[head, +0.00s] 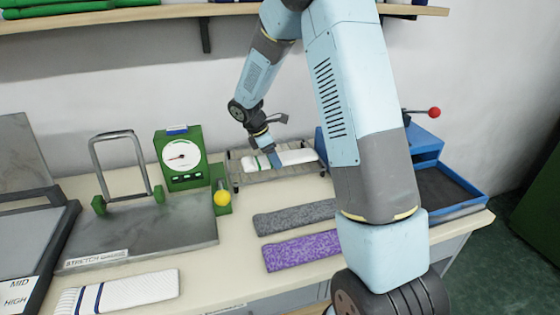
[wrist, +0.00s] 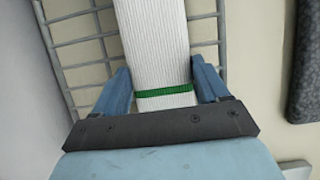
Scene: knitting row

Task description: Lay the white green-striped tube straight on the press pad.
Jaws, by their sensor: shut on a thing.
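The white green-striped tube (head: 295,157) lies lengthwise over a wire rack (head: 236,176) at the back of the table. In the wrist view the ribbed white tube (wrist: 155,40) runs between my fingers, with its green stripe (wrist: 165,91) just in front of the gripper's dark crossbar. My gripper (head: 273,161) is shut on the tube near its striped end, one finger on each side; the fingers also show in the wrist view (wrist: 164,85). A flat grey press-like surface (head: 35,235) with MID and HIGH labels is at the left edge; I cannot tell for certain that it is the press pad.
A green dial gauge (head: 181,157) and a stretch gauge plate (head: 150,240) stand left of the rack. Grey (head: 295,217) and purple (head: 303,250) knitted pieces lie in front, a blue-striped white tube (head: 120,291) front left. A blue tray (head: 478,198) is at right.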

